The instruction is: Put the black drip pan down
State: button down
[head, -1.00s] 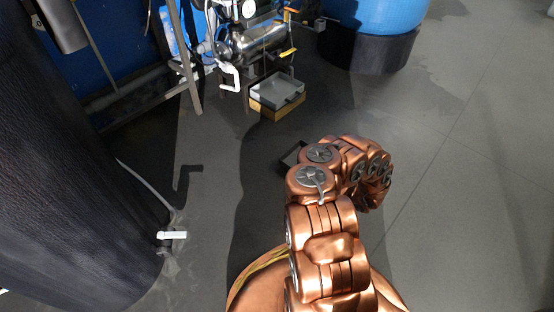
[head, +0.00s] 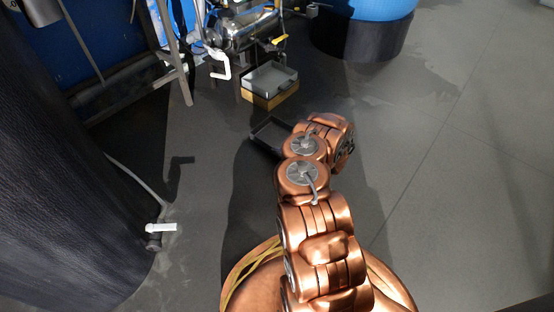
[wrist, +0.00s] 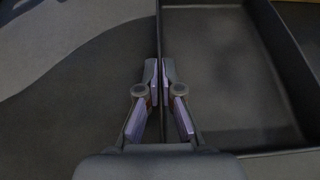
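The black drip pan (head: 266,132) shows in the head view just beyond the end of my arm, partly covered by the copper links. In the wrist view the pan (wrist: 225,75) fills the right side, with its dark floor and raised walls. My gripper (wrist: 159,80) is shut on the pan's thin near-side wall, one finger on each side of it. The gripper is hidden behind the arm in the head view. I cannot tell whether the pan's underside touches the floor.
A grey tray (head: 270,77) on a yellowish block (head: 272,98) stands beyond the pan, below a metal cylinder (head: 240,28). A large black tank (head: 60,190) with a white-handled valve (head: 161,227) is at left. A blue tank's black base (head: 360,42) is at back right. Floor at right is clear.

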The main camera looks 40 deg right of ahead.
jog(key=shift+w+f+b, duration=0.15)
jog(key=shift+f+b, duration=0.9)
jog(key=shift+f, duration=0.75)
jog(key=shift+f, duration=0.15)
jog(key=c, duration=1.3)
grip_release()
